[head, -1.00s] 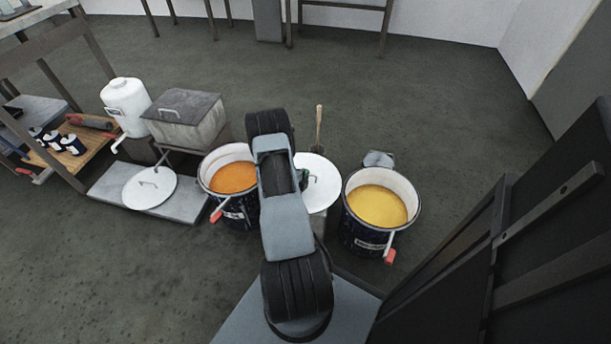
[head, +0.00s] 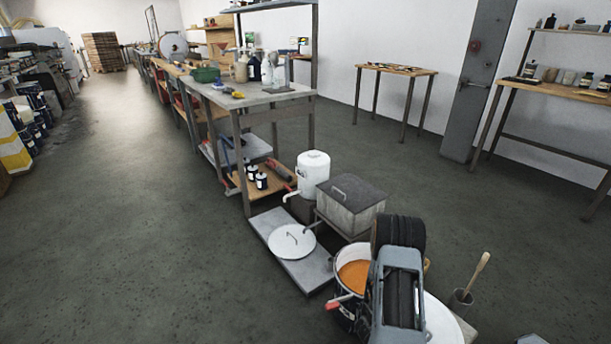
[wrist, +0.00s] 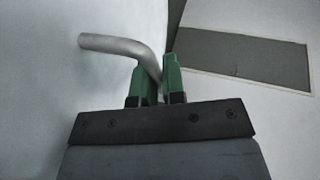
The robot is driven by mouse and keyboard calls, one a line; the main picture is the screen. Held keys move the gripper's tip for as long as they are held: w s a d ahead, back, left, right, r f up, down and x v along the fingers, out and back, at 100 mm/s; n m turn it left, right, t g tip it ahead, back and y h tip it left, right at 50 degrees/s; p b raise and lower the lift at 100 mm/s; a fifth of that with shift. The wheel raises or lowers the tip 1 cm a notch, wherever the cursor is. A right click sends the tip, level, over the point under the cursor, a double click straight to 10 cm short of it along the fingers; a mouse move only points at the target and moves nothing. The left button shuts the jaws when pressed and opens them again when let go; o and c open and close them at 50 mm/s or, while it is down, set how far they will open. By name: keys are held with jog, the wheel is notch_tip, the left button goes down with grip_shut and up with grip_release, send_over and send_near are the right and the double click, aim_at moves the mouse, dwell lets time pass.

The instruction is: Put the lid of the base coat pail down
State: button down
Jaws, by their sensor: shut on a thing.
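In the wrist view my gripper (wrist: 160,80) has its two green fingers shut on a bent metal handle (wrist: 115,44). The pale surface beside the handle appears to be the held lid (wrist: 50,100). In the head view a white lid (head: 444,322) shows partly behind my arm; my fingers are hidden there. A pail of orange liquid (head: 354,274) stands left of my arm, open. I cannot tell from its label whether it is the base coat pail. Another white lid (head: 292,242), with a handle, lies on a grey slab.
The grey slab (head: 306,272) has bare room in front of that lid. A lidded grey box (head: 350,208) and a white jug (head: 313,172) stand behind it. Open floor lies left.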

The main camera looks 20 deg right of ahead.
jog(key=shift+w+a+f+n+t, duration=0.1)
jog(key=shift+a+f+n+t, duration=0.2)
jog(key=shift+f+t, duration=0.1)
jog(key=w+a+r+n+t, duration=0.1)
jog(key=w, duration=0.1)
jog(key=w+a+r+n+t+y, duration=0.1)
jog(key=w+a+n+t, duration=0.1)
jog(key=w, duration=0.1)
jog(key=w+a+r+n+t, duration=0.1)
jog(key=w+a+t, duration=0.1)
jog(key=w, duration=0.1)
jog(key=shift+w+a+r+n, duration=0.1)
jog(key=shift+w+r+n, duration=0.1)
jog(key=shift+n, duration=0.1)
jog(key=w+a+r+n+t+y, duration=0.3)
jog(key=w+a+r, duration=0.15)
jog(key=a, duration=0.35)
jog(key=w+a+r+n+t+y, duration=0.25)
jog(key=w+a+r, duration=0.2)
jog(key=a, duration=0.35)
jog(key=w+a+r+n+t+y, duration=0.2)
jog(key=w+a+r+n+y, duration=0.3)
jog(key=a, duration=0.4)
notch_tip(320, 180, up, 31)
jog(key=s+m+h+p, duration=0.1)
jog(key=p, duration=2.3)
jog(key=shift+s+d+p, duration=0.25)
jog(key=shift+s+p, duration=0.05)
jog(key=shift+p, duration=0.05)
jog(key=shift+h, duration=0.25)
